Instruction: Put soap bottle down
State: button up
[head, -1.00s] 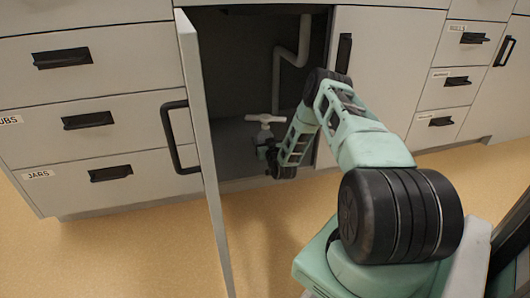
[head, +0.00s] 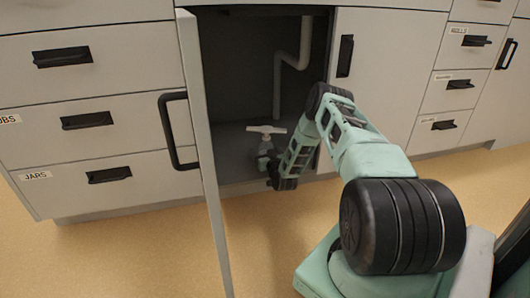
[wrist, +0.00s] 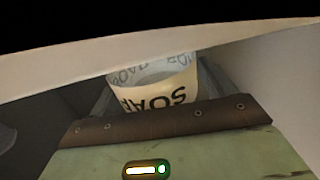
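The soap bottle (wrist: 160,92) shows in the wrist view as a pale cylinder with dark "SOAP" lettering, appearing upside down. Its wide white pump top (head: 266,129) shows in the head view, just inside the open cabinet under the counter. My gripper (head: 264,161) is at the bottle, low over the cabinet floor (head: 232,140). Grey fingers flank the bottle in the wrist view, and the gripper appears shut on it. The bottle's base is hidden, so I cannot tell whether it touches the floor.
The open cabinet door (head: 202,150) stands close on the left of my arm. A grey pipe (head: 278,85) runs down the back of the cabinet. Drawers (head: 85,122) stand to the left and a closed door (head: 385,75) to the right.

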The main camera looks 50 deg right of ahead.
jog(key=shift+r, duration=0.1)
jog(key=shift+s+r, duration=0.1)
jog(key=shift+r, duration=0.05)
jog(key=p+v, duration=0.6)
jog(key=v, duration=0.6)
jog(key=shift+p, duration=0.3)
